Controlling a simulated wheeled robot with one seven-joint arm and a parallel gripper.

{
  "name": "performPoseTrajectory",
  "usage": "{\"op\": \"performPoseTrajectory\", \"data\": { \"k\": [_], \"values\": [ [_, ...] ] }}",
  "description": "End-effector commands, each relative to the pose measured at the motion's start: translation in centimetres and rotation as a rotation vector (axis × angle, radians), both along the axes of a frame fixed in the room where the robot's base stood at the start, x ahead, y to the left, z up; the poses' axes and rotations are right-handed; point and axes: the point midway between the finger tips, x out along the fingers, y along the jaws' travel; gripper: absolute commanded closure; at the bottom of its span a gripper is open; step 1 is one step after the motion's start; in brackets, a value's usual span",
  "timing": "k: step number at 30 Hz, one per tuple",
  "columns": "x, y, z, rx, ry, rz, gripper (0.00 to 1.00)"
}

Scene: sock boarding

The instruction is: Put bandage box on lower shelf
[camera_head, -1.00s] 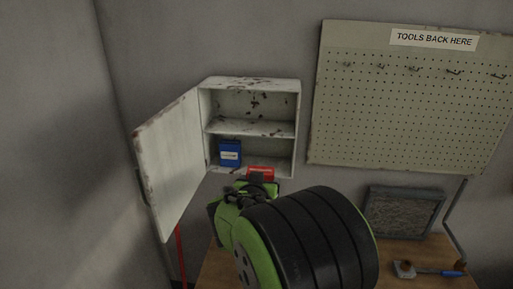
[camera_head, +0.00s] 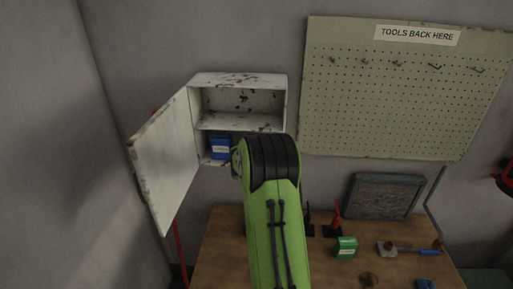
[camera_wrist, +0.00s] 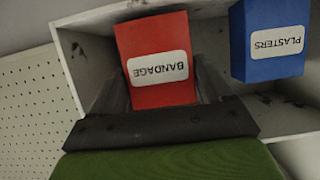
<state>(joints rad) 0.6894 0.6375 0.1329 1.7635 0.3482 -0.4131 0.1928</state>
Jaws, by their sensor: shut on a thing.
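The red bandage box (camera_wrist: 150,35), its label upside down in the wrist view, is held between the fingers of my gripper (camera_wrist: 163,88). It is at the lower compartment of the open white wall cabinet (camera_head: 238,78). The blue plasters box (camera_head: 219,148) stands at the left of that compartment; it also shows in the wrist view (camera_wrist: 268,45), to the right of the bandage box with a small gap. In the head view my arm hides my gripper and the bandage box. Whether the bandage box touches the shelf floor cannot be told.
The cabinet door (camera_head: 166,160) hangs open to the left. The upper compartment looks empty. A pegboard (camera_head: 400,95) is to the right.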

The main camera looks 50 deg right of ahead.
Motion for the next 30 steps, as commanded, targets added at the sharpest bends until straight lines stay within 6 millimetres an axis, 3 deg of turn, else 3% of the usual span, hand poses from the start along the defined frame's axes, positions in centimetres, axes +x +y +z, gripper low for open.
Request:
{"op": "performPoseTrajectory", "data": {
  "k": [13, 14, 18, 27, 30],
  "values": [
    [0.0, 0.0, -0.8, -0.003, -0.003, 0.0, 0.53],
    [0.0, 0.0, -0.9, -0.002, -0.002, 0.0, 0.2],
    [0.0, 0.0, -0.7, -0.002, -0.002, 0.0, 0.0],
    [-0.1, 0.0, -0.2, -0.002, -0.001, -0.001, 0.0],
    [-1.0, 1.5, 0.4, -0.005, -0.002, 0.003, 0.0]
  ]
}}
